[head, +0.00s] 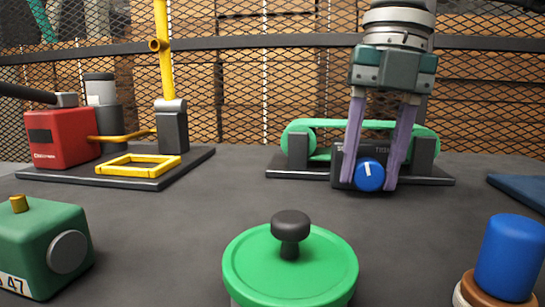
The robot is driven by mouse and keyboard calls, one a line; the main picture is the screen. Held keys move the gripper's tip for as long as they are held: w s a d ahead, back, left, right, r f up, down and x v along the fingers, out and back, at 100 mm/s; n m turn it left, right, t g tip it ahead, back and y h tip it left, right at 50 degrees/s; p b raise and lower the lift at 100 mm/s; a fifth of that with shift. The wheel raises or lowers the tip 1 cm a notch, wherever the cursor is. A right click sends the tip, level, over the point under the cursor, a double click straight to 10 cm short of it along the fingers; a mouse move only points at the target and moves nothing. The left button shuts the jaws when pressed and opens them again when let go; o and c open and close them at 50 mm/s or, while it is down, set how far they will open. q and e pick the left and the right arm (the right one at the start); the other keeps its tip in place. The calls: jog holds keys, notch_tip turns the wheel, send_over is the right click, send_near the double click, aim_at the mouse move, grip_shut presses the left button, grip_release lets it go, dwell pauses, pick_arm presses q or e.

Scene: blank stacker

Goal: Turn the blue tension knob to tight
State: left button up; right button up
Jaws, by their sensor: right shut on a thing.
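The blue tension knob (370,176) sits on the front of a dark housing (344,170) and has a white pointer mark close to upright, tilted slightly left at the top. The housing is part of a unit with a green belt (428,143) on a dark base. My right gripper (375,182) comes down from above, with its two purple fingers on either side of the knob, shut on it. My left gripper is not in view.
A green round lid with a dark handle (290,270) stands front centre. A green box (45,245) is at left front, a blue cylinder (510,255) at right front. A red machine with a yellow frame (140,165) stands back left. Mesh fencing closes the back. The middle table is clear.

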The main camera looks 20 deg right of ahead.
grip_shut()
jog(key=shift+s+d+f+t+y+b, duration=0.15)
jog(key=shift+f+t+y+b, duration=0.15)
jog(key=shift+y+b, duration=0.6)
jog(key=shift+b, duration=0.05)
jog(key=shift+r+t+y, duration=0.1)
jog(key=shift+t+y, duration=0.2)
jog(key=shift+t, duration=0.1)
jog(key=shift+r, duration=0.1)
jog(key=o, duration=1)
grip_release()
